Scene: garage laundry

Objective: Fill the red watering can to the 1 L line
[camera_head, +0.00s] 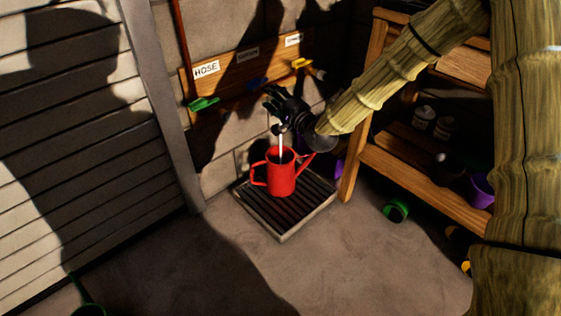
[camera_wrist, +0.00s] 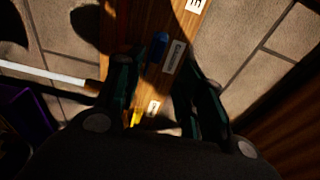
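The red watering can (camera_head: 281,178) stands upright on a dark slatted drain tray (camera_head: 312,211) below the wall taps. A thin white vertical streak (camera_head: 281,143), which looks like running water, enters its open top. The water level and any 1 L line cannot be made out. My gripper (camera_head: 273,98) is above the can, in front of the tap board (camera_head: 228,82). In the wrist view its two fingers (camera_wrist: 165,80) are apart with nothing held between them. A yellow tap handle (camera_head: 302,63) and a blue one (camera_wrist: 158,45) are near the gripper. The green handle (camera_head: 203,104) is at left.
Labels mark the board; the left one reads HOSE (camera_head: 206,69). A wooden shelf (camera_head: 424,180) with bottles and a purple pot (camera_head: 480,191) stands close at right. A green pot (camera_head: 396,210) lies on the floor. A slatted door (camera_head: 80,150) is at left. The front floor is mostly clear.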

